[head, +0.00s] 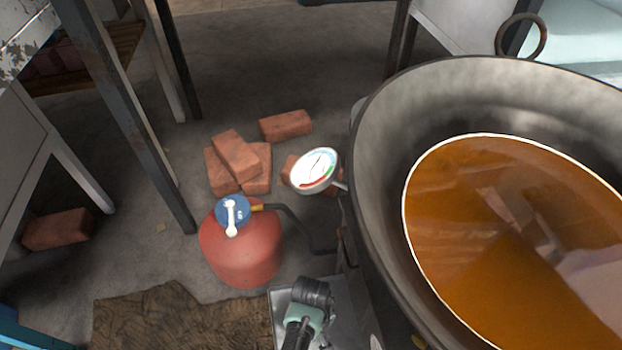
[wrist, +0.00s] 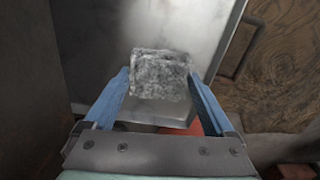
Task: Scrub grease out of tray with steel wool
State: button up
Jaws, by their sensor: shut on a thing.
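The steel wool (wrist: 160,66) is a grey, fuzzy square pad in the wrist view. My gripper (wrist: 160,86) has its blue fingers shut on the pad's two sides. Behind the pad lies the grey metal tray (wrist: 108,45), its raised edge running along the right. I cannot tell whether the pad touches the tray floor. In the head view the tray (head: 281,307) shows at the bottom centre, partly covered by my arm; the pad and fingertips are hidden there. No grease stands out clearly on the tray.
A large dark pan (head: 385,180) of orange-brown liquid stands close right of the tray. A red gas cylinder (head: 240,250) with a hose is just left of it. Table legs stand at left.

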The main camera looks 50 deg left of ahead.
jog(key=shift+r+p, duration=1.85)
jog(key=shift+r, duration=0.1)
